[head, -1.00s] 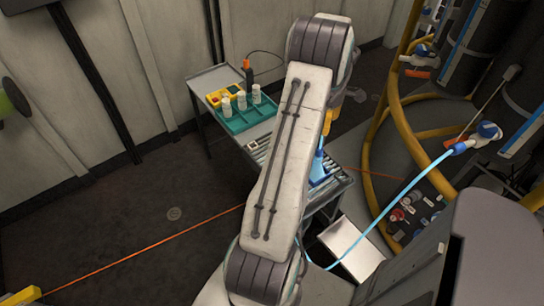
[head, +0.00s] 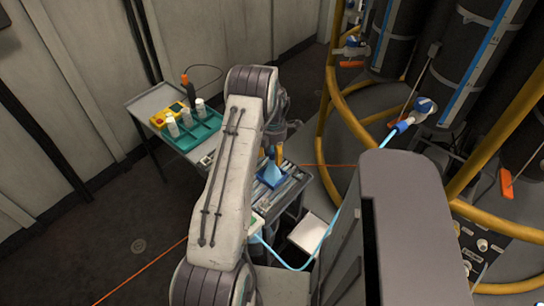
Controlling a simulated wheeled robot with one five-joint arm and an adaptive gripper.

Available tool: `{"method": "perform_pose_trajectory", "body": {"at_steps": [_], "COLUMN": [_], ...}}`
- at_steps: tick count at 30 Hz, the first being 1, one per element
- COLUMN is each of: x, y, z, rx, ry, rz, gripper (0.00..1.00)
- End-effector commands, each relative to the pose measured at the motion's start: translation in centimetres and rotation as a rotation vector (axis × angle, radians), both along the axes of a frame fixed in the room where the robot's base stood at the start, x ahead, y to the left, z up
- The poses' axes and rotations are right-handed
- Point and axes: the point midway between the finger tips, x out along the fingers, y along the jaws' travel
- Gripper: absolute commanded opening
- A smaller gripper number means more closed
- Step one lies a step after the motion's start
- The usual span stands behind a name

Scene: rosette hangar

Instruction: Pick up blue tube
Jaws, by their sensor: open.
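The light blue tube (head: 337,215) runs in a loop in the head view. Its upper end meets a blue and white fitting (head: 424,106) at the right.
The grey cart (head: 150,105) carries a teal tray (head: 203,133) with several white bottles and a yellow box (head: 165,117). Yellow rails (head: 345,110) and dark tanks (head: 398,40) stand at the right. Dark floor is open at left.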

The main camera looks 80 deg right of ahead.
Motion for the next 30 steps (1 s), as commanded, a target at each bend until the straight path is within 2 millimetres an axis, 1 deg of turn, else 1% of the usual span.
{"method": "perform_pose_trajectory", "body": {"at_steps": [3,6,15,16,30], "x": [0.0,0.0,0.0,0.0,0.0], "y": [0.0,0.0,0.0,0.0,0.0], "z": [-1.2,-1.8,-2.2,-2.2,-2.1], "rx": [0.001,0.001,0.0,0.0,0.0], "ry": [0.0,0.001,0.0,0.0,0.0], "rz": [0.0,-0.001,-0.001,-0.001,-0.001], "gripper": [0.54,0.54,0.54,0.57,0.15]}}
